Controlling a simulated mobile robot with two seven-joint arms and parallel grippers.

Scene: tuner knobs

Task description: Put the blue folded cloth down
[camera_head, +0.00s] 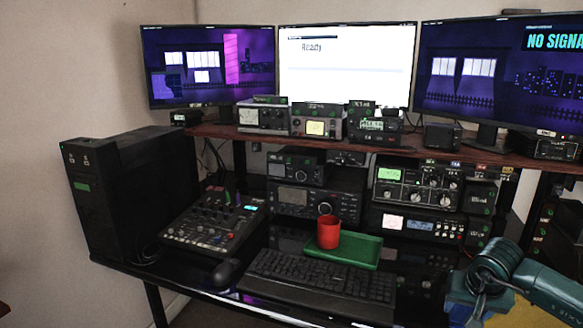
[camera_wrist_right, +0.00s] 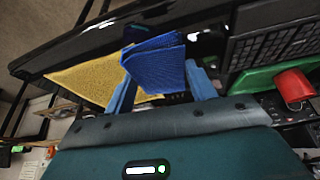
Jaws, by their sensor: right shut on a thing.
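The blue folded cloth (camera_wrist_right: 154,62) is in the right wrist view, between the two blue fingers of my right gripper (camera_wrist_right: 161,72). The gripper is shut on it, and the cloth sticks out past the fingertips. In the head view my right gripper (camera_head: 474,302) is at the lower right, beyond the right end of the keyboard; I cannot clearly tell the cloth from the blue fingers there. A yellow cloth (camera_wrist_right: 88,76) lies on the desk behind the blue one in the wrist view, partly covered by it. I cannot tell whether the two touch. My left gripper is not in view.
A black keyboard (camera_head: 318,282) lies at the desk's front, with a mouse (camera_head: 225,272) to its left. A green tray (camera_head: 358,250) with a red mug (camera_head: 328,232) is behind it. A mixer (camera_head: 212,222) and stacked radio units (camera_head: 318,198) fill the desk's left and back.

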